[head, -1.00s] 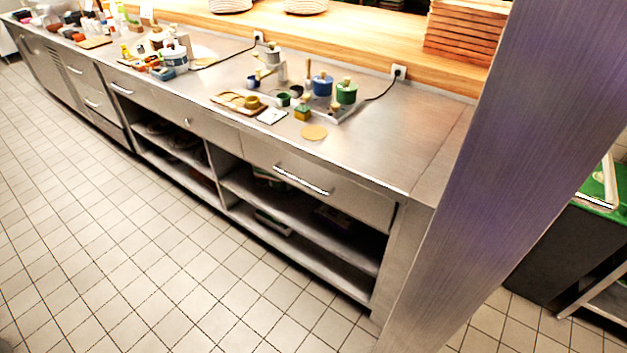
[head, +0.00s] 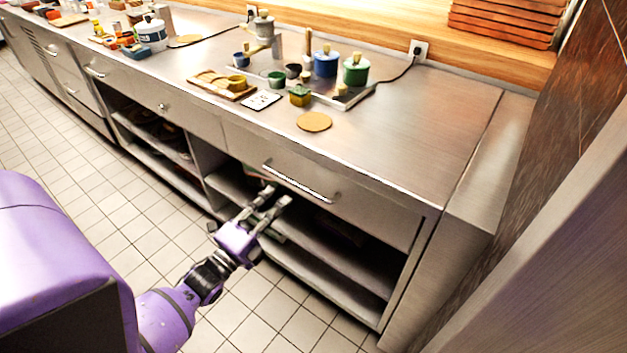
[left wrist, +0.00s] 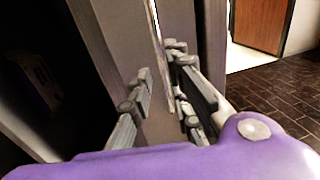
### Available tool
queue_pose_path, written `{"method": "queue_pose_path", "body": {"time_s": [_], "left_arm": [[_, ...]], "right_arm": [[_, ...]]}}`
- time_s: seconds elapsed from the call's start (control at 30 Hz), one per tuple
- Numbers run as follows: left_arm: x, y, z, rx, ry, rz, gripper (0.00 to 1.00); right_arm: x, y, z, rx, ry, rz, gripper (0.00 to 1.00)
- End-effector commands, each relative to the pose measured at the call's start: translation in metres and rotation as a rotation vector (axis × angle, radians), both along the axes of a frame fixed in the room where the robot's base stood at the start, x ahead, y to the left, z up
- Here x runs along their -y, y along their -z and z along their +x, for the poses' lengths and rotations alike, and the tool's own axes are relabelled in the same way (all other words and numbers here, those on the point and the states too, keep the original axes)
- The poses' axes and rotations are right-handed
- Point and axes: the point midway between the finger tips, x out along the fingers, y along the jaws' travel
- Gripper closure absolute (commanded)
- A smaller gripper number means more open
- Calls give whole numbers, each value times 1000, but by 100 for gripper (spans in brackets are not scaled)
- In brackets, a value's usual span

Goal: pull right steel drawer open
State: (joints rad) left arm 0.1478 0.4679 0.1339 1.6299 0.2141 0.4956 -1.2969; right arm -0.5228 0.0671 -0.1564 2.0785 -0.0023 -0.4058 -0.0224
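The right steel drawer (head: 359,201) is closed under the right end of the steel counter. Its long bar handle (head: 297,181) runs across its front. My left gripper (head: 276,196) is open in front of the counter, at the left end of the handle and a little below it in the head view. In the left wrist view my left gripper (left wrist: 158,88) has its fingers apart, with a thin bright bar, probably the handle, seen beyond and above the gap. I cannot tell whether the fingers touch it. My right gripper is not in view.
Open shelves (head: 328,241) lie below the drawer. The countertop holds a tray (head: 352,98) with several pots, a wooden board (head: 222,85) and a round cork mat (head: 314,121). A steel end post (head: 487,190) stands at the right. The tiled floor at left is clear.

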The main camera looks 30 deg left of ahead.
Motion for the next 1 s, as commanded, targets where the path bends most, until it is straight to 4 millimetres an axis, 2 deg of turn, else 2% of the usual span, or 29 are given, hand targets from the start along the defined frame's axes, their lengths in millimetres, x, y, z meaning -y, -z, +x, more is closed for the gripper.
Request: {"method": "queue_pose_path", "body": {"time_s": [0.17, 0.5, 0.67, 0.9, 1.0], "left_arm": [[2, -5, 18, 3, -1, 16, 82], [6, -13, 67, 0, -1, 13, 82], [7, -14, 75, -1, -1, 11, 82], [7, -14, 76, -2, -1, 11, 82], [7, -14, 76, -2, -1, 11, 95]], "right_arm": [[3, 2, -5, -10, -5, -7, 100], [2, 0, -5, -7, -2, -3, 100], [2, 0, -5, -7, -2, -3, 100], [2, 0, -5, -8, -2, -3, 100], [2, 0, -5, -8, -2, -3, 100]]}}
